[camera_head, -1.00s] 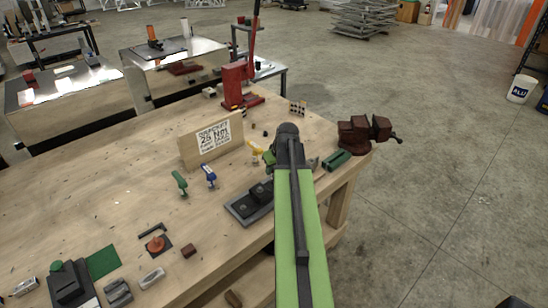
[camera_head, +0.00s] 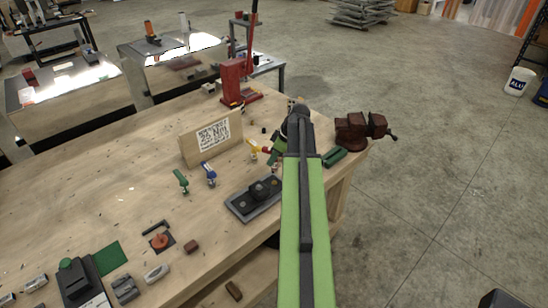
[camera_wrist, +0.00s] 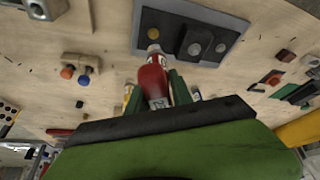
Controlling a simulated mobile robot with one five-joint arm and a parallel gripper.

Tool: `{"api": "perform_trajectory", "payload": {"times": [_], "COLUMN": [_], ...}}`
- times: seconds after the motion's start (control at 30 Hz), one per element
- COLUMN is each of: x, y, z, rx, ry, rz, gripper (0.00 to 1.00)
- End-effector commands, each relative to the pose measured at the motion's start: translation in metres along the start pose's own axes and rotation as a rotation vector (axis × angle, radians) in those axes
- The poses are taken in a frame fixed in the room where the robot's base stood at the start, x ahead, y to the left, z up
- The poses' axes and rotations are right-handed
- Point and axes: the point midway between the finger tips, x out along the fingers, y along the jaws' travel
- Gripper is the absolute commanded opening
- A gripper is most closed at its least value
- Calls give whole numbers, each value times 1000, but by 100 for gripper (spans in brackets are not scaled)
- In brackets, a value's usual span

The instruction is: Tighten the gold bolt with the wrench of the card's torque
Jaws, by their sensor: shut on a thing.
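My gripper (camera_wrist: 154,84) is shut on a red wrench (camera_wrist: 152,76), seen in the wrist view between the two dark green fingers. Its label is too small to read surely. The wrench's silver head points at the gold bolt (camera_wrist: 153,33) on the dark plate (camera_wrist: 235,24); I cannot tell whether they touch. The plate also carries a raised block and grey bolts. In the head view the plate (camera_head: 236,207) lies near the table's front edge, and my arm hides most of the gripper and the red wrench. The white card (camera_head: 213,136) on a wooden board appears to read 25 Nm.
Green (camera_head: 181,181), blue (camera_head: 208,173) and yellow (camera_head: 254,148) wrenches stand left of my arm. A red press (camera_head: 236,82) stands behind and a brown vise (camera_head: 358,131) at the right corner. A green mat (camera_head: 108,258) and small parts lie at front left.

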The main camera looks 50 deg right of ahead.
Motion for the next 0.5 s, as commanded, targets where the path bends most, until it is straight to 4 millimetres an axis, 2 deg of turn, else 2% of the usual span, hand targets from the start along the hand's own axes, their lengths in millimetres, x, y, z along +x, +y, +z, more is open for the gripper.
{"api": "perform_trajectory", "payload": {"times": [0.5], "x": [32], "y": [0], "z": [13], "rx": [1], "ry": [0], "rz": [1], "gripper": [0]}}
